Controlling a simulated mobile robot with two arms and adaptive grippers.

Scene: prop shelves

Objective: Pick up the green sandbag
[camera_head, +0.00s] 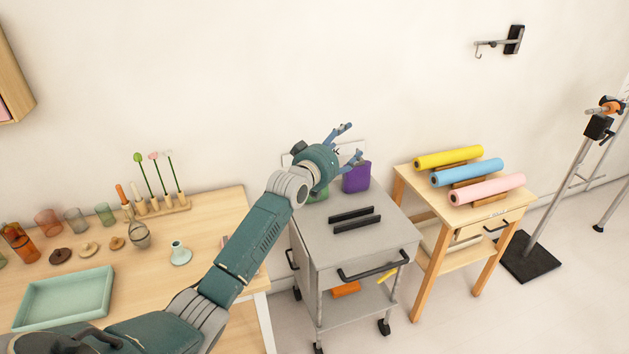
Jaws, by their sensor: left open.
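The green sandbag (320,195) sits at the back left of the grey cart's top. Most of it is hidden behind my left wrist; only a small green part shows. A purple sandbag (356,177) stands to its right on the same cart (375,240). My left gripper (354,141) is open and empty, raised over the back of the cart, with its fingers pointing up and right toward the wall. In the picture it lies above and to the right of the green sandbag. My right gripper does not show.
Two black bars (355,218) lie on the cart top, with bare surface around them. A wooden table (150,275) at left holds a tray (65,298), glasses and flower sticks. A wooden stand (470,213) with yellow, blue and pink rolls is at right.

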